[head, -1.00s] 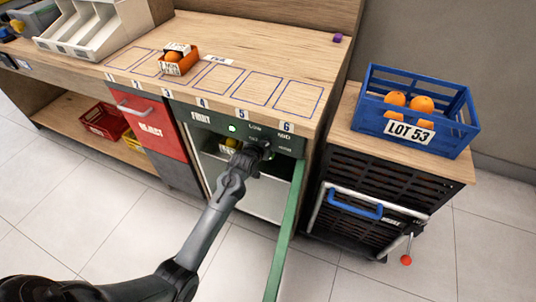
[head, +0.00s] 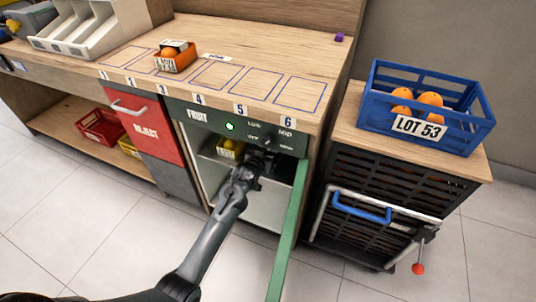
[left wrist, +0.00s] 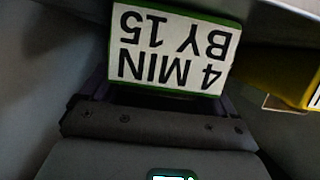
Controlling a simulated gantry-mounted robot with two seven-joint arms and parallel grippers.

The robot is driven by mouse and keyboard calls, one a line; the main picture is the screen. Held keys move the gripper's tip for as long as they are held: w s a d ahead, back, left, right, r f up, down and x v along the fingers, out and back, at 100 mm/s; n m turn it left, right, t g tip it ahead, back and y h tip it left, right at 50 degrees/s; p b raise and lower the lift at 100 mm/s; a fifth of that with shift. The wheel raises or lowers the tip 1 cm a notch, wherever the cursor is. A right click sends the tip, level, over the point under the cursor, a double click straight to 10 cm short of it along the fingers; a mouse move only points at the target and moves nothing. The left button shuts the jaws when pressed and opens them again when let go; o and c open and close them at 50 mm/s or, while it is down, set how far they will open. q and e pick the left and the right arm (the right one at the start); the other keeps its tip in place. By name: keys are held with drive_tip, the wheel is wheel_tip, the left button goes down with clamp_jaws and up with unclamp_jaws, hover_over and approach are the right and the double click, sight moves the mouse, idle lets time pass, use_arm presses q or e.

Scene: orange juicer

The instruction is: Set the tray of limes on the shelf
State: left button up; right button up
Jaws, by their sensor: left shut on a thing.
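My left gripper (head: 262,158) reaches into the open compartment (head: 265,210) marked FRUIT under the counter. In the left wrist view the gripper (left wrist: 155,115) is shut on the tray of limes, whose white label (left wrist: 172,48) with green edges reads "4 MIN BY 15", upside down. The limes themselves do not show, and the gripper hides the tray in the head view. A yellow tray (head: 230,148) is on the compartment's shelf to the left of the gripper; it also shows at the right of the left wrist view (left wrist: 285,70). My right gripper is not in view.
The green door (head: 288,235) stands open to the right of my arm. An orange tray (head: 175,58) with fruit is on the counter (head: 265,55) near the marked squares; several squares are empty. A blue crate (head: 425,125) of oranges stands on the right cabinet.

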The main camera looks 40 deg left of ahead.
use_arm(q)
drive_tip(key=shift+w, duration=0.1)
drive_tip(key=o, duration=0.9)
drive_tip(key=shift+s+r, duration=0.2)
drive_tip(key=shift+r, duration=0.05)
drive_tip(key=s+d+m+g+h+p, duration=0.1)
drive_tip(key=s+d+g+p, duration=0.1)
drive_tip(key=s+d, duration=0.5)
drive_tip(key=s+d+r+m+g+h+p, duration=0.1)
drive_tip(key=s+d+g, duration=0.3)
drive_tip(key=s, duration=1.5)
drive_tip(key=s+d+r+m+g+h+p, duration=0.1)
drive_tip(key=s+d+m+g+h+p, duration=0.1)
drive_tip(key=s+d, duration=0.7)
drive_tip(key=shift+s+d+m+g+p, duration=0.2)
drive_tip(key=shift+s+g+p, duration=0.1)
drive_tip(key=shift+s, duration=0.55)
drive_tip(key=shift+s+d+m+g+p, duration=0.1)
drive_tip(key=shift+s+m+g+p, duration=0.15)
drive_tip(key=shift+s, duration=0.65)
drive_tip(key=shift+s+d+m+g+p, duration=0.15)
drive_tip(key=shift+s+g+p, duration=0.2)
drive_tip(key=shift+s, duration=0.5)
